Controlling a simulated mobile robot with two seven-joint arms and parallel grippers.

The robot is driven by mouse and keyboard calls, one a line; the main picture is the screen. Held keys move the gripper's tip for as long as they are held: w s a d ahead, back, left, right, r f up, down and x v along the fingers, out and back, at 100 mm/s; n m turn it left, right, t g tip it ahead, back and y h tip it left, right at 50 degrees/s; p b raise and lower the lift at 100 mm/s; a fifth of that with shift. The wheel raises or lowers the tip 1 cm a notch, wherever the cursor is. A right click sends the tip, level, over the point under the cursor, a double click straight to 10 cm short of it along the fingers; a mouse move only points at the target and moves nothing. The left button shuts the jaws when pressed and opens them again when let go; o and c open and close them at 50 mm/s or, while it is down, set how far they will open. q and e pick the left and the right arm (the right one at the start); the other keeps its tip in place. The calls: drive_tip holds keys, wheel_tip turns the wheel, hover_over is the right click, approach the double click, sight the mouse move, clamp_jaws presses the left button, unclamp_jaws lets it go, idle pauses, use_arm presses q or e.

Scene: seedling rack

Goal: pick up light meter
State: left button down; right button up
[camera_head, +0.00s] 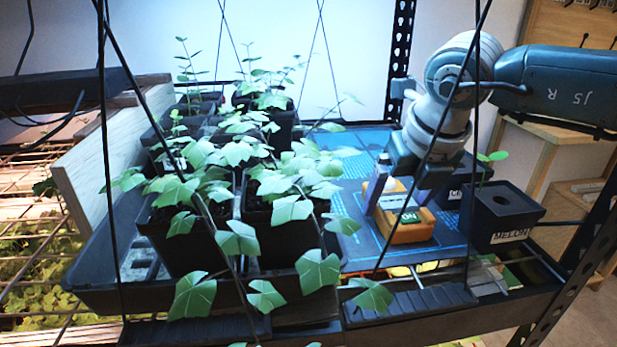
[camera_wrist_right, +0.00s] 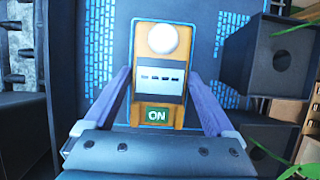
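The light meter (camera_head: 402,228) is an orange block with a grey display panel and a green "ON" label. It lies on the dark blue mat (camera_head: 352,168). In the right wrist view, the light meter (camera_wrist_right: 142,86) also shows a white dome at its far end. My right gripper (camera_head: 392,203) reaches down over it from the upper right. In the wrist view, the purple fingers of the right gripper (camera_wrist_right: 157,74) stand on either side of the meter, with narrow gaps showing. The fingers look open. My left gripper is not in view.
Leafy seedlings in black pots (camera_head: 187,240) fill a black tray (camera_head: 95,280) on the left, some leaves trailing towards the mat. A black pot labelled "MELON" (camera_head: 503,212) stands right of the meter, with another dark pot behind it. Thin rack cables cross the front.

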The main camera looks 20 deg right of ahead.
clamp_jaws()
idle(0.5)
